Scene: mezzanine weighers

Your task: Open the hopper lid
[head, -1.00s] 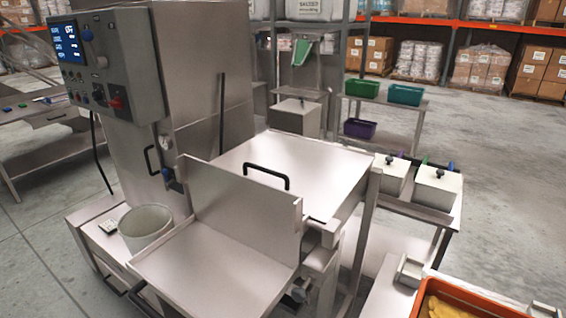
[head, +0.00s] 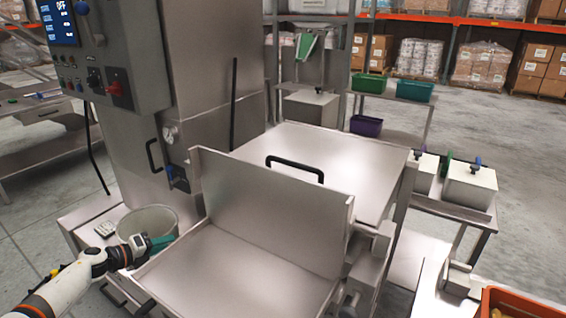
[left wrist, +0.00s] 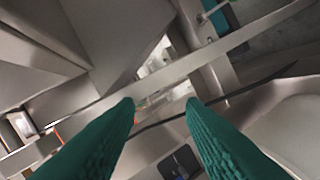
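The hopper lid (head: 345,158) is a flat, shiny steel panel lying closed on top of the hopper. Its black bar handle (head: 295,166) is near the front edge, just behind an upright steel plate (head: 270,215). My left gripper (head: 166,241), with teal fingers, is at the lower left, in front of the grey bucket and well away from the lid handle. In the left wrist view its two fingers (left wrist: 160,103) are apart with nothing between them. The lid handle cannot be made out in that view. My right gripper is not in view.
A grey bucket (head: 148,222) stands beside my left gripper. A steel tray (head: 235,275) lies in front of the upright plate. A control cabinet (head: 95,55) rises at the left. A bench with grey boxes (head: 470,185) is at the right, and an orange crate (head: 520,300) at the lower right.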

